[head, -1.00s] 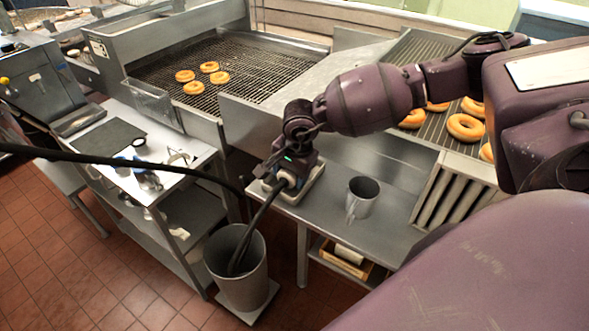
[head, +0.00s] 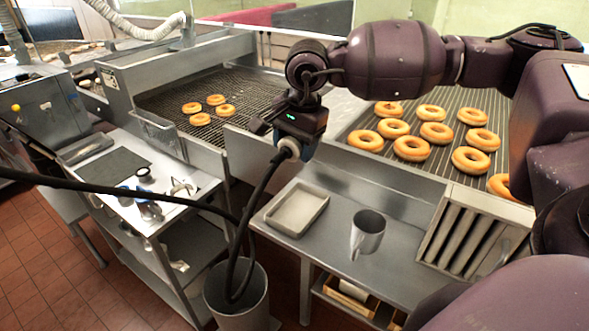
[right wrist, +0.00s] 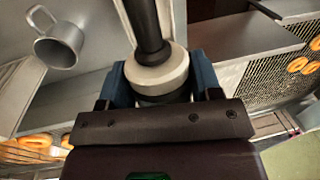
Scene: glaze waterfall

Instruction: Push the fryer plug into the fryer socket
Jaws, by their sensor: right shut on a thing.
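My right gripper (head: 290,147) is shut on the fryer plug (head: 286,152), a pale round body with a thick black cable (head: 243,235). It holds the plug above the steel table, behind and above the shallow tray. In the right wrist view the plug (right wrist: 158,70) sits between the blue fingers of the gripper (right wrist: 160,88), with the cable running away from it at the top. The plug's front end is hidden by the gripper. I cannot make out the fryer socket in either view. My left gripper is not in view.
The shallow tray (head: 297,211) and a metal jug (head: 367,232) stand on the steel table (head: 340,265). The cable hangs into a grey bin (head: 238,305). Doughnuts lie on the racks (head: 375,163) behind. A black line (head: 100,187) crosses at left.

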